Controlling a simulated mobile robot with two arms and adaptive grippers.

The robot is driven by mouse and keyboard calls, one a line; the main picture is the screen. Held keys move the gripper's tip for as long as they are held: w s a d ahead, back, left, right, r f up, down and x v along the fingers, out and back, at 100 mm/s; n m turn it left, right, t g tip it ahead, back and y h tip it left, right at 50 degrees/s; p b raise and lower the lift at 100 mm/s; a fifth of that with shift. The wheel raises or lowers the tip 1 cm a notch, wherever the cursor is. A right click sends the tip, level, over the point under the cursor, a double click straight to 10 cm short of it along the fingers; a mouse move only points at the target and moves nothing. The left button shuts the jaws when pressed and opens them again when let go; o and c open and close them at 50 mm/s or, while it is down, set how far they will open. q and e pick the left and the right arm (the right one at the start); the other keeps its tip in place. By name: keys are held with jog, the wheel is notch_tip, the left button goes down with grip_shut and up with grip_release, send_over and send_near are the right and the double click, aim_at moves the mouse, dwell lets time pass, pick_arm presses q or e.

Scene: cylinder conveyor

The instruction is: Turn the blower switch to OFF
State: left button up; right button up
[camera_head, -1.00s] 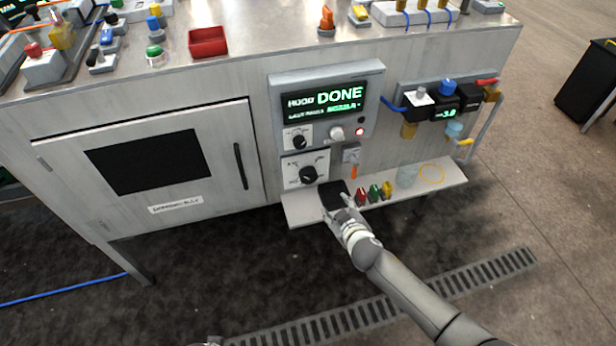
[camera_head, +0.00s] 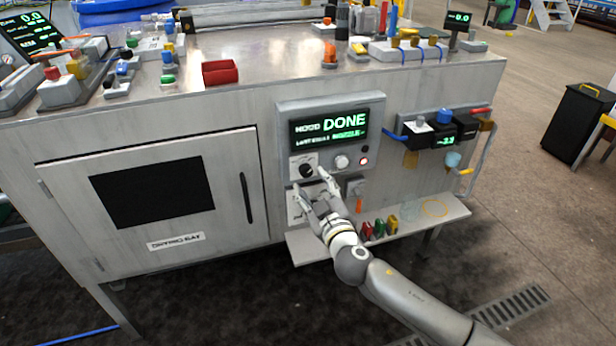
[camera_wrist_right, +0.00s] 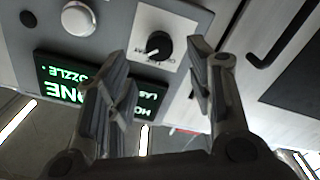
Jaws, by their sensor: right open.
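A black rotary knob on a white plate (camera_head: 305,169) sits on the grey control panel under the green display; its label is too small to read, so I cannot confirm it is the blower switch. It also shows in the right wrist view (camera_wrist_right: 158,45), its pointer toward the lower left of that picture. My right gripper (camera_head: 309,181) is open just below this knob, fingers spread; the fingertips also show in the wrist view (camera_wrist_right: 155,62), with the knob between them and no visible contact. A second knob plate (camera_head: 293,208) is mostly hidden behind the gripper. My left gripper is out of view.
The display (camera_head: 328,127) reads DONE. Beside the knob are a pale round knob (camera_head: 341,161) and a lit red button (camera_head: 364,161). Below, a shelf (camera_head: 308,252) holds small red, green and yellow items. A cabinet door handle (camera_head: 246,198) stands out at left.

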aim_at(307, 173)
jog(key=x, duration=0.3)
jog(key=shift+w+a, duration=0.1)
jog(key=shift+w, duration=0.25)
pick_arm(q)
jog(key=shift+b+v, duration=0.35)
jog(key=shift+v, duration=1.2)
pick_arm(e)
jog(key=shift+x, duration=0.8)
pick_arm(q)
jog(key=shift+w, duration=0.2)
pick_arm(e)
jog(key=shift+c, duration=0.2)
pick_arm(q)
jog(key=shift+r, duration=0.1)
pick_arm(e)
jog(key=c, duration=1)
